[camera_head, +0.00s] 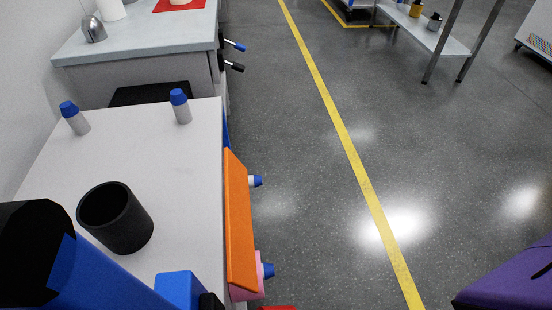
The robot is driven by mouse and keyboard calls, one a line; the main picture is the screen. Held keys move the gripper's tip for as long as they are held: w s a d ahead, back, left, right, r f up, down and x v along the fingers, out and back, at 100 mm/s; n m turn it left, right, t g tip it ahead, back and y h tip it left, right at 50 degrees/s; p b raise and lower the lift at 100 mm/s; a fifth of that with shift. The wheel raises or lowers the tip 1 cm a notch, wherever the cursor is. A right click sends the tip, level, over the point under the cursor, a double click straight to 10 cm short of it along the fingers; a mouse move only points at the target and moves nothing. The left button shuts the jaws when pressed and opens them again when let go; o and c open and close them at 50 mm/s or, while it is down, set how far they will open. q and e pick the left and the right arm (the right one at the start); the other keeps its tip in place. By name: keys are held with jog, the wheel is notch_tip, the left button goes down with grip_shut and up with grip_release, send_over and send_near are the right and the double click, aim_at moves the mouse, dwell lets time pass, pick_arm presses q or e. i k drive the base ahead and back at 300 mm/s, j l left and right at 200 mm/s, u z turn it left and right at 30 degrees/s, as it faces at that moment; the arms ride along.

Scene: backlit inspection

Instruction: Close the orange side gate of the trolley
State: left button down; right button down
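The trolley has a pale grey-white top (170,220) at the lower left. Its orange side gate (239,225) is a long narrow panel along the right side of the top, running from the middle of the view to near the bottom edge. The panel looks tilted, but its exact angle is hard to tell. Blue and black arm parts of mine cross the lower left corner and hide the near part of the trolley. No fingertips of either gripper show, so where the grippers stand relative to the gate is hidden.
On the trolley stand a black cup (116,218) and two blue-capped bottles (182,107) (76,119). Blue-tipped pieces (256,181) (267,270) stick out right of the gate. A counter (140,40) stands behind. Grey floor with a yellow line (343,137) is clear to the right.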

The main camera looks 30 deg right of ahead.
aim_at(240, 254)
jog(key=k+j+u, duration=0.1)
jog(key=k+u, duration=0.15)
jog(key=k, duration=0.4)
jog(key=l+u, duration=0.15)
jog(key=u, duration=0.35)
jog(key=l+u, duration=0.2)
jog(key=u, duration=0.25)
jog(key=k+l, duration=0.1)
jog(key=l, duration=0.85)
jog(key=k+l, duration=0.15)
jog(key=l, duration=0.8)
jog(key=k, duration=0.05)
